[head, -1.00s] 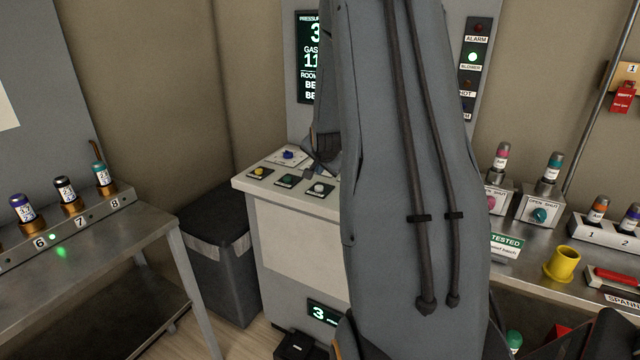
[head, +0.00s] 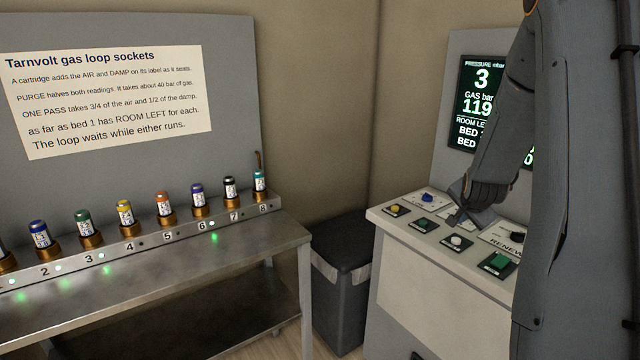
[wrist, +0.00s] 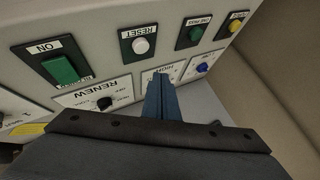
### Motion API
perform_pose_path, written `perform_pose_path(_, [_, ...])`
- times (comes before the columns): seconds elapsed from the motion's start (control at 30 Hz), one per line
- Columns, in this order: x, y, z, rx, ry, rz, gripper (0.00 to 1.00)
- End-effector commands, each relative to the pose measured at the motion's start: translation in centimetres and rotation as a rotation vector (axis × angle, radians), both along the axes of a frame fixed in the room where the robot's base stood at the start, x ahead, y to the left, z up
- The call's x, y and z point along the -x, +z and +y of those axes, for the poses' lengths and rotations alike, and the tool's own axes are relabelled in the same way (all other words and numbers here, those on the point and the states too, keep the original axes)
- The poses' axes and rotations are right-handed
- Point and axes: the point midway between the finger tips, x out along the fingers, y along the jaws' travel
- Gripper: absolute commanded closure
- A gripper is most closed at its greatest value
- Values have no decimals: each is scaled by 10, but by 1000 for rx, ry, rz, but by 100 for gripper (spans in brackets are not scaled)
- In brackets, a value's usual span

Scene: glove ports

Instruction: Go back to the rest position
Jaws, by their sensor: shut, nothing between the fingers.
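My gripper (head: 457,215) is over the sloped top of the white control console (head: 400,228) in the head view, among its buttons and knobs. In the wrist view its fingers (wrist: 160,78) are together with nothing between them, and their tips cover part of a small dial label. I cannot tell whether the tips touch the panel. My arm fills the right side of the head view and hides part of the console and its display.
The console carries a white RESET button (wrist: 141,46), a green ON switch (wrist: 62,69), a RENEW knob (wrist: 104,102), a blue knob (wrist: 202,68) and a yellow button (wrist: 236,26). A dark bin (head: 340,285) stands between it and the socket bench (head: 230,255), which holds several cartridges.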

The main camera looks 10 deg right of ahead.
Motion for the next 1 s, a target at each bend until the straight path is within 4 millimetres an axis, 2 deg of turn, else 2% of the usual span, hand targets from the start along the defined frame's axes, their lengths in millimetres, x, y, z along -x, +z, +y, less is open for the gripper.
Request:
perform_pose_path(0.07, [0, -2, 13, 2, 26, 19, 100])
perform_pose_path(0.13, [2, -4, 36, 9, 78, 57, 100])
perform_pose_path(0.17, [4, -6, 50, 13, 110, 80, 100])
perform_pose_path(0.27, [18, -14, 109, 32, 252, 180, 100])
perform_pose_path(0.4, [56, -28, 199, 66, 499, 342, 100])
perform_pose_path(0.47, [79, -34, 234, 82, 610, 410, 100])
perform_pose_path(0.5, [95, -38, 256, 94, 686, 453, 100])
perform_pose_path(0.6, [138, -47, 304, 123, 872, 555, 100])
perform_pose_path(0.7, [180, -54, 338, 145, 1032, 639, 100])
perform_pose_path(0.8, [212, -59, 359, 162, 1150, 697, 100])
perform_pose_path(0.9, [231, -62, 370, 171, 1218, 731, 100])
perform_pose_path(1.0, [238, -63, 373, 174, 1244, 743, 100])
